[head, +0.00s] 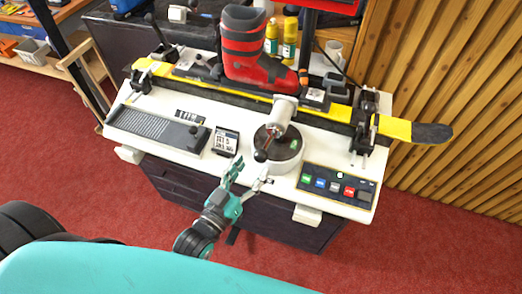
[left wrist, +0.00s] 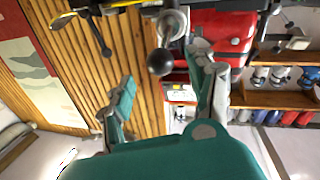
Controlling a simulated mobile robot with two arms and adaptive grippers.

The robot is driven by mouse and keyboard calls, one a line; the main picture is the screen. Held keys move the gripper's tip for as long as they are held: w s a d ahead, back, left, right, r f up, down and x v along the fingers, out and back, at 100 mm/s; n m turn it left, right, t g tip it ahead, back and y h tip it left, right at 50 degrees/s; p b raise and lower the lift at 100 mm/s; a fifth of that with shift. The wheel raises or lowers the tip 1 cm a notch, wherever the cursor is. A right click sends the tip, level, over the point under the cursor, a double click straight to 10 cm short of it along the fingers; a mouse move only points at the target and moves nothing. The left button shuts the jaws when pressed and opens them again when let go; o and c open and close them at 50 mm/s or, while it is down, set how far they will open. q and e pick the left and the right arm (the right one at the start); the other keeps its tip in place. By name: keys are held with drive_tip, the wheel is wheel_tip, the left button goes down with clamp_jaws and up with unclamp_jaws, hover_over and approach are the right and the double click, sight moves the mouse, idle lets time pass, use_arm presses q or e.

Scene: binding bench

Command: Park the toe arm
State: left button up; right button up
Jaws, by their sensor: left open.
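What looks like the toe arm (head: 281,117) is a silver cylinder with a dark rod and a black ball knob (head: 260,155). It stands over a round grey plate (head: 287,163) on the white bench, in front of the red and black boot (head: 246,60). My left gripper (head: 252,169) is open just in front of the knob, fingers pointing at it. In the left wrist view the black knob (left wrist: 160,62) appears between the two open fingers (left wrist: 164,68), apart from both; its depth is unclear. My right gripper is not in view.
A yellow ski (head: 395,128) lies across the bench behind, in black clamps. A button panel (head: 338,187) is at the right front, a small keypad device (head: 226,141) left of the plate, and a ribbed grey tray (head: 150,128) further left. Bottles (head: 289,40) stand at the back.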

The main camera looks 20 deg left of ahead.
sight(257, 161)
use_arm(q)
drive_tip(key=p+x, duration=0.1)
drive_tip(key=x, duration=0.4)
drive_tip(key=shift+w+d, duration=0.1)
drive_tip(key=shift+w, duration=0.15)
clamp_jaws()
